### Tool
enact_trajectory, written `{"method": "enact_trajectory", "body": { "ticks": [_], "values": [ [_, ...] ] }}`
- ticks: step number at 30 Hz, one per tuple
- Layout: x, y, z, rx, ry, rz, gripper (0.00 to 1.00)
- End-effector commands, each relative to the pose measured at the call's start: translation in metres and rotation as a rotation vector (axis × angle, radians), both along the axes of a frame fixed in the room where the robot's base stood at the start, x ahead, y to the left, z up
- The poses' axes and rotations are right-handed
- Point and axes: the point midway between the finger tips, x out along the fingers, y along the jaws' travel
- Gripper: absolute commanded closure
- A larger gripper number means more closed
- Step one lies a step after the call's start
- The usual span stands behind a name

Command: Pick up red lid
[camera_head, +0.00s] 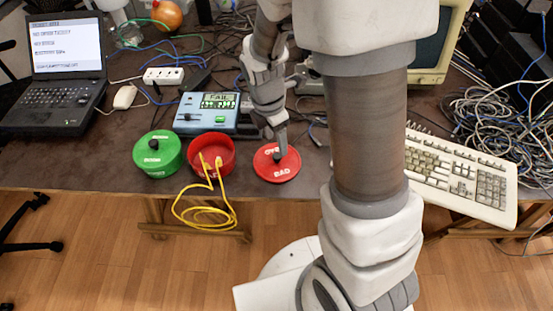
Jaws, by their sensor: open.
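The red lid (277,168) is a round disc with pale lettering and a dark knob in its middle. It lies flat near the front edge of the table (90,176). My gripper (276,137) points down at the lid from above, with its fingertips close to the knob. It is open, and I cannot tell whether the fingers touch the knob. The fingers hide part of the lid's far side and lettering. A red open container (232,158) stands to the left of the lid, with a yellow cable (205,212) hanging out of it over the table edge.
A green lidded container (157,154) stands left of the red one. A blue tester (207,112) sits behind them. A laptop (65,65) is at far left, a keyboard (462,178) at right, and tangled cables (500,115) behind it. My arm blocks the middle right.

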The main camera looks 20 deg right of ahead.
Motion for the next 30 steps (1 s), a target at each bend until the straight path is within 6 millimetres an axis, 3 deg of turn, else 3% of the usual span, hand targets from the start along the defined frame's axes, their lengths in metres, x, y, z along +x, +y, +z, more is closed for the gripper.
{"method": "enact_trajectory", "body": {
  "ticks": [9,19,30],
  "values": [
    [-0.005,0.000,-0.045,-0.001,0.004,-0.001,0.35],
    [-0.004,-0.001,-0.051,-0.001,0.002,-0.001,0.35],
    [-0.004,-0.001,-0.050,0.000,0.001,-0.001,1.00]
  ]
}}
